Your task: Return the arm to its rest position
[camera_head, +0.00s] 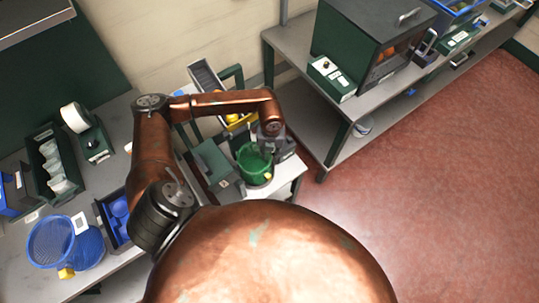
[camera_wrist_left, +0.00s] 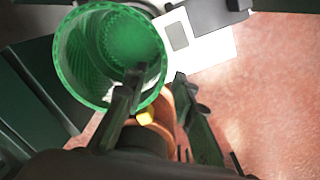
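My left arm (camera_head: 155,150) reaches in from the left and bends over toward the small bench in the middle. My left gripper (camera_head: 270,146) hangs at a green basket (camera_head: 255,170), close to its rim; part of the basket is hidden behind it. In the left wrist view the two fingers of the gripper (camera_wrist_left: 158,77) stand apart with nothing seen clamped between them. One finger overlaps the mouth of the green basket (camera_wrist_left: 108,45) and the other is outside its rim. Whether a finger touches the rim I cannot tell. My right gripper is not in view.
A dark green box (camera_head: 212,160) stands left of the green basket. A blue basket (camera_head: 65,243) and a white roll on a stand (camera_head: 76,117) are on the left bench. A large dark green cabinet (camera_head: 365,40) is on the right bench. The red floor (camera_head: 420,180) is clear.

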